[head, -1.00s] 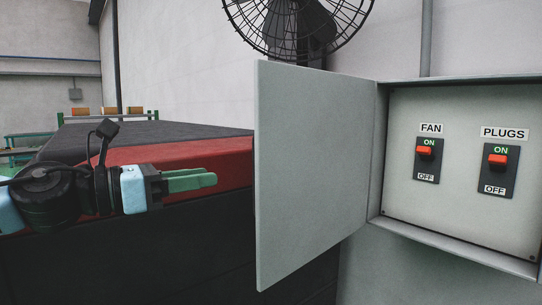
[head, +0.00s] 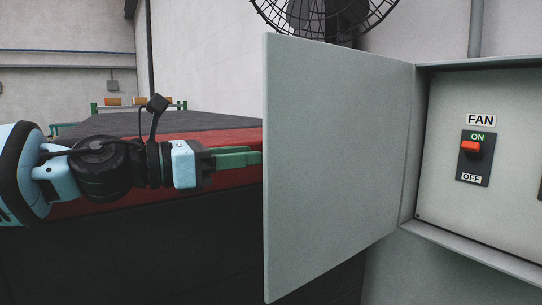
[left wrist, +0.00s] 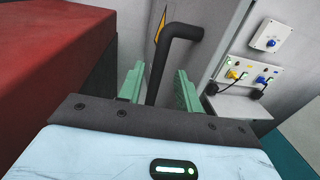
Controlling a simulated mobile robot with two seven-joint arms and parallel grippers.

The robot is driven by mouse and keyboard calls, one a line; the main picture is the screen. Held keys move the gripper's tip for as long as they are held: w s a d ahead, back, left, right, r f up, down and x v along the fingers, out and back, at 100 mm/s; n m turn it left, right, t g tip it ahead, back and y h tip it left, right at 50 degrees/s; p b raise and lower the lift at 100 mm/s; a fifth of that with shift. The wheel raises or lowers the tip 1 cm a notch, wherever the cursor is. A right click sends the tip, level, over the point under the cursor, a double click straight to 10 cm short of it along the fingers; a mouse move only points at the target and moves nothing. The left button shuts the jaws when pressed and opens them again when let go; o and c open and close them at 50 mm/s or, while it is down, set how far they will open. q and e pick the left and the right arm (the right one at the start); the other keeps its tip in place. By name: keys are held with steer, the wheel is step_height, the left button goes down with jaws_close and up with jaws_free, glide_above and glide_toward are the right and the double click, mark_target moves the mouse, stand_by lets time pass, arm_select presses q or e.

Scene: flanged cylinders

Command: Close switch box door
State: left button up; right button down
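The grey switch box door (head: 335,160) stands wide open, its plain inner face toward the head camera. The switch box (head: 437,200) is at the right, its inside exposed. My left gripper (head: 247,158) comes in from the left; its green fingers reach the door's free edge, and their tips may be hidden behind it. In the left wrist view the fingers are apart, with a black bent handle (left wrist: 161,70) showing between them. It stands before a pale surface with a yellow sign, seemingly the door's outer face. I cannot tell if the fingers touch it. My right gripper is not in view.
The FAN switch (head: 474,158) is inside the box. A red and black bench-like surface (head: 215,132) lies behind my left arm. A black fan (head: 320,15) is above the door. Wall sockets (left wrist: 252,75) show at the right of the wrist view.

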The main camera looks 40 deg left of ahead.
arm_select(q)
steer(key=shift+b+x, duration=0.65)
steer(key=shift+x, duration=1.9)
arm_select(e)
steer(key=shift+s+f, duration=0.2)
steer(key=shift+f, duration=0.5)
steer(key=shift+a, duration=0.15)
arm_select(q)
steer(key=c, duration=0.7)
jaws_close()
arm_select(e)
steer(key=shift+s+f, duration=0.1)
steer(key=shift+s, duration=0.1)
